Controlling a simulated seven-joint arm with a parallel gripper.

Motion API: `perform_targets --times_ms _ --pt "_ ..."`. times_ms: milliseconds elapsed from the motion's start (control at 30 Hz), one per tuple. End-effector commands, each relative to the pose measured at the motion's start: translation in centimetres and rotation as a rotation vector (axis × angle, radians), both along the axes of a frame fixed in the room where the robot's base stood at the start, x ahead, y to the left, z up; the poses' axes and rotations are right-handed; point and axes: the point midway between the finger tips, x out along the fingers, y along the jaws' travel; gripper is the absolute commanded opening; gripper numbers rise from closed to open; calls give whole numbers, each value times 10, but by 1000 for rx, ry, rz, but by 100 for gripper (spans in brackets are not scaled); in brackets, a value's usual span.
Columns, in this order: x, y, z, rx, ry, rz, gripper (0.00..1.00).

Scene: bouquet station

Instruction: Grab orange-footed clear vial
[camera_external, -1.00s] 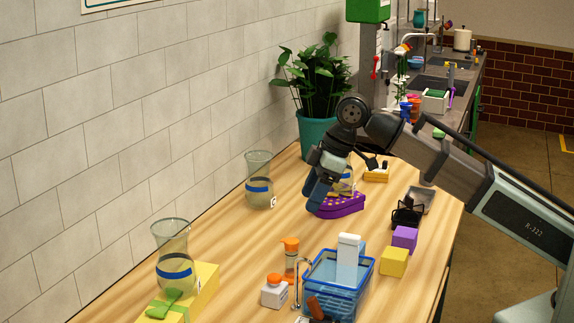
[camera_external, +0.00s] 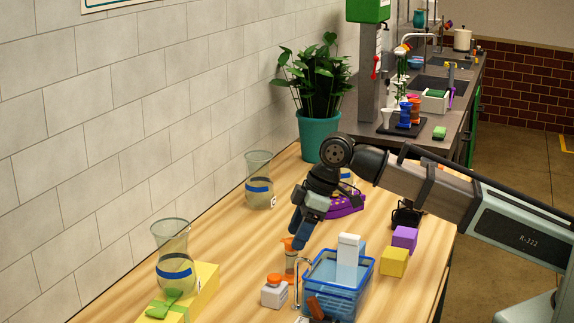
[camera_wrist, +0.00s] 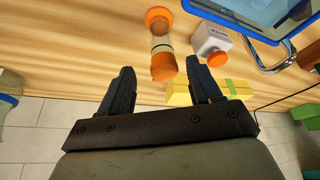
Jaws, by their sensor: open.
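The clear vial (camera_external: 290,263) with orange ends stands on the wooden table, just left of the blue basket. In the wrist view the vial (camera_wrist: 160,44) shows a clear middle between two orange ends. My gripper (camera_external: 296,236) points down just above the vial, and its fingers partly cover the vial's orange top in the external view. In the wrist view my gripper (camera_wrist: 160,75) is open and empty, with the near orange end between the fingertips in the picture. I cannot tell how much height separates them.
A white bottle with an orange lid (camera_external: 274,293) stands close beside the vial; it also shows in the wrist view (camera_wrist: 211,40). The blue basket (camera_external: 340,291) is to the right. A yellow box (camera_external: 207,287) and glass vase (camera_external: 173,252) are left.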

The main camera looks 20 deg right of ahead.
Motion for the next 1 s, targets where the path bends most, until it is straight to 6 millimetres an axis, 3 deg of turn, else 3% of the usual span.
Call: perform_targets --times_ms 500,800,1000 --pt "0 16 -45 -1 1 0 63" --pt "0 18 -48 0 0 0 63" --pt "0 18 -48 0 0 0 44"
